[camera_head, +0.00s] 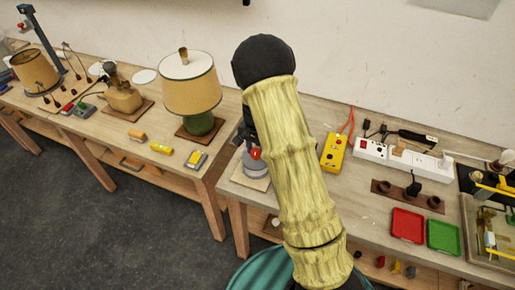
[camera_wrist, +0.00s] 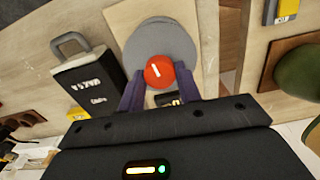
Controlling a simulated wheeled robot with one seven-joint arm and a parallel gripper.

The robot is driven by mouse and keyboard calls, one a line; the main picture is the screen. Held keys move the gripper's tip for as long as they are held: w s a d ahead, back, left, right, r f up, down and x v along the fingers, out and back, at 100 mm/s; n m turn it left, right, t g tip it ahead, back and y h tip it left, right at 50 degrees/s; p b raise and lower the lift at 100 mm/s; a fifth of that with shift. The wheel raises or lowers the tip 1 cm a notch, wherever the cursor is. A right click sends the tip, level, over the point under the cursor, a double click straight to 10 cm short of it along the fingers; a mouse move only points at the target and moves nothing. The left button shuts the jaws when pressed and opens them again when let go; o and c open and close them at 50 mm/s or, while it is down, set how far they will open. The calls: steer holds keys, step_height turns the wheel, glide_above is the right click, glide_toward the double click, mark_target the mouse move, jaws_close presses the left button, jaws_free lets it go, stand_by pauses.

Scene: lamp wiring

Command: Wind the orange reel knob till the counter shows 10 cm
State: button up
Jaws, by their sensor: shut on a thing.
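The orange-red reel knob (camera_wrist: 158,72) with a short white mark sits on a round grey reel (camera_wrist: 160,38) in the wrist view. My gripper (camera_wrist: 159,76) has its two dark purple fingers on either side of the knob and is shut on it. A small dark display with yellow marks (camera_wrist: 168,100), perhaps the counter, shows between the fingers; it is partly hidden and I cannot read it. In the head view the knob (camera_head: 255,153) and the grey reel (camera_head: 257,169) show just left of my arm; my gripper is mostly hidden there.
A dark box with a grey handle (camera_wrist: 88,80) stands left of the reel in the wrist view. In the head view a yellow meter (camera_head: 333,153) and a white power strip (camera_head: 400,157) lie right of my arm. A lamp (camera_head: 192,88) stands on the left table, across a gap.

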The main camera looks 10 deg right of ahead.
mark_target(256, 151)
stand_by(0.4)
steer(key=o, duration=1)
steer(key=shift+a, duration=0.1)
step_height(256, 151, up, 17)
steer(key=b, duration=0.2)
steer(key=shift+r+b, duration=0.15)
steer(key=shift+b, duration=0.2)
steer(key=s+f+n+t, duration=0.1)
steer(key=s+n, duration=0.3)
steer(key=s, duration=0.6)
steer(key=s+f+n+t, duration=0.1)
steer(key=s+f+n, duration=0.2)
steer(key=s, duration=0.8)
steer(key=shift+d+f+n+t, duration=0.3)
steer(key=shift+d+f+n, duration=0.1)
steer(key=shift+f, duration=0.3)
